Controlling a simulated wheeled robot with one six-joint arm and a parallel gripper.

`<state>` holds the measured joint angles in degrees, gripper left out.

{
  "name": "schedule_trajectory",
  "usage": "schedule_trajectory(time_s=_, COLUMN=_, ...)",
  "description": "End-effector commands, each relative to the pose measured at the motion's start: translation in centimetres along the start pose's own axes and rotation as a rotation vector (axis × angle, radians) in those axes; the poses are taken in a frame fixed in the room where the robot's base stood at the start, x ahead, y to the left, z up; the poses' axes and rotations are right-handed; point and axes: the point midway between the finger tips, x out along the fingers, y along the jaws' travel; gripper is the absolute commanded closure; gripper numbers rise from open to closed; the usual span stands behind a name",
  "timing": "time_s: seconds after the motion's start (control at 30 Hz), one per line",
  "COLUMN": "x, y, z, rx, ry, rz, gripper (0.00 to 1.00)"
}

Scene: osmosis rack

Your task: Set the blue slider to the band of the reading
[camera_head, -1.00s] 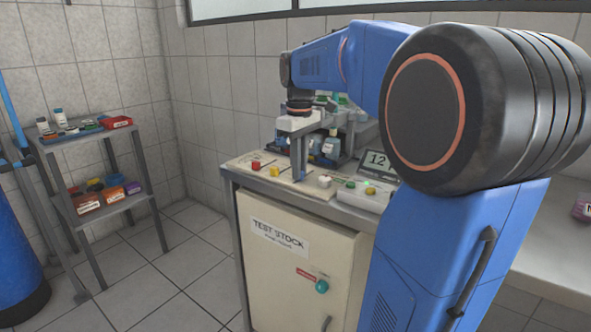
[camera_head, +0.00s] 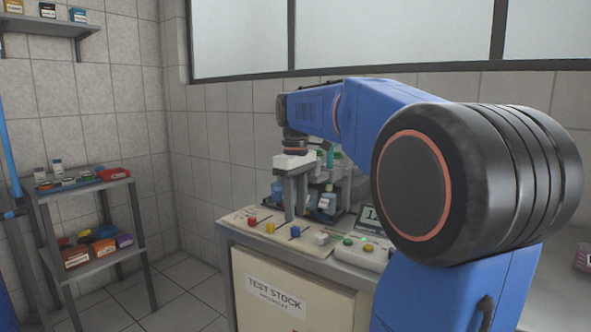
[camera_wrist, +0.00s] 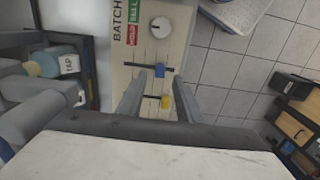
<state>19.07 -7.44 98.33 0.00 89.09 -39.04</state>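The blue slider (camera_head: 295,231) sits on the cream panel (camera_head: 237,218), between the yellow slider (camera_head: 270,227) and a white knob (camera_head: 320,238). In the wrist view the blue slider (camera_wrist: 160,70) stands on its dark slot, near the fingertips and apart from them. The yellow slider (camera_wrist: 165,102) shows between the fingers. My gripper (camera_head: 289,218) points down over the panel's back part, and in the wrist view (camera_wrist: 158,84) it is open and empty. The display (camera_head: 372,218) is partly hidden by my arm; only a "1" shows.
A red slider (camera_head: 252,220) is at the panel's left. A button box (camera_head: 360,252) with green and yellow buttons stands to the right. Bottles (camera_head: 327,203) stand close behind the gripper. A shelf rack (camera_head: 90,265) is at the left, with open floor between.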

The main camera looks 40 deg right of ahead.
Motion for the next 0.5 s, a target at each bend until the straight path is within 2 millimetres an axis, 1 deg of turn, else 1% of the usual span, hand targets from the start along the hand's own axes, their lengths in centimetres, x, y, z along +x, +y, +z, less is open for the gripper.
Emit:
schedule_trajectory(time_s=0.03, x=-1.1, y=0.1, z=-0.1, rx=0.000, ry=0.003, rz=0.002, gripper=0.67)
schedule_trajectory(time_s=0.3, x=-6.5, y=0.0, z=-0.1, rx=0.000, ry=0.002, rz=0.002, gripper=0.67)
schedule_trajectory(time_s=0.5, x=-10.0, y=0.1, z=-0.1, rx=0.000, ry=0.002, rz=0.001, gripper=0.67)
